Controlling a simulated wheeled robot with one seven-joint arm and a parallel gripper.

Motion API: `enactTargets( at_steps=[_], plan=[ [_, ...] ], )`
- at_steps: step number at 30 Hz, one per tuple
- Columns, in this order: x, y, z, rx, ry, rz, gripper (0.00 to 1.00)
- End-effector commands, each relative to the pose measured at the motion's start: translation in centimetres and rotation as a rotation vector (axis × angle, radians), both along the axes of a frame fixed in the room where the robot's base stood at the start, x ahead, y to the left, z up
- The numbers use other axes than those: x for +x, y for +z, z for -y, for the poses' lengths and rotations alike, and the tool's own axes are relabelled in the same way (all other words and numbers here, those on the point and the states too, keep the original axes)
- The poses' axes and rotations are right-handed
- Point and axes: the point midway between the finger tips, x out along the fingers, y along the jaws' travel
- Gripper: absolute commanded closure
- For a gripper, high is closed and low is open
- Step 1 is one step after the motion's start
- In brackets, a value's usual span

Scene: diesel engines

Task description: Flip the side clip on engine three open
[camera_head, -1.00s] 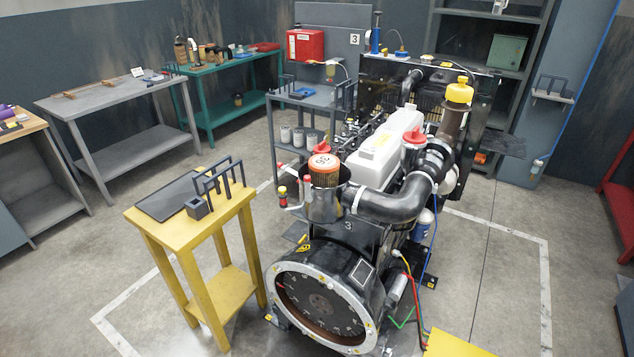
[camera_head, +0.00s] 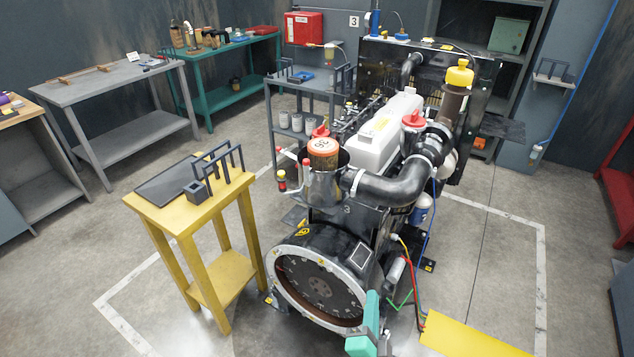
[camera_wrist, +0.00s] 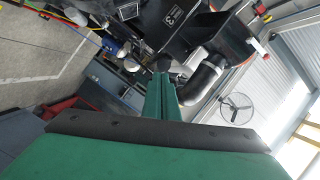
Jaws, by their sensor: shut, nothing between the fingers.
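Engine three (camera_head: 388,150) stands in the middle of the head view, with a white cover, black pipes and a round flywheel housing at the front. An open metal canister (camera_head: 322,190) at its front holds an orange filter (camera_head: 323,154). My green gripper (camera_head: 373,298) is at the bottom of the head view, in front of the engine's lower right side. In the wrist view, my gripper (camera_wrist: 161,80) is shut and empty, pointing toward the engine's dark pipe (camera_wrist: 200,82) and number plate 3 (camera_wrist: 171,15).
A yellow stand (camera_head: 190,205) with a dark tray is left of the engine. A yellow panel (camera_head: 470,338) lies at the lower right. Red, green and blue cables (camera_head: 412,280) hang beside the engine. Floor is open on the right.

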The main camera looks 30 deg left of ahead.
Motion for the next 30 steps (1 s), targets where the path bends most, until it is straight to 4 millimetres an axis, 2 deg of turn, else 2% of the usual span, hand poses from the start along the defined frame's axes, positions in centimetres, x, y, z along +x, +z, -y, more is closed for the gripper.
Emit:
enactTargets(
  at_steps=[1, 6, 15, 24, 30],
  plan=[
    [1.2, 1.2, -0.8, 0.032, 0.017, 0.004, 1.0],
    [4.1, 4.6, -3.4, 0.141, 0.08, -0.009, 1.0],
    [8.2, 11.6, -8.2, 0.309, 0.208, -0.042, 1.0],
    [10.3, 19.1, -12.7, 0.438, 0.34, -0.088, 1.0],
    [10.7, 21.9, -14.0, 0.479, 0.386, -0.108, 1.0]
  ],
)
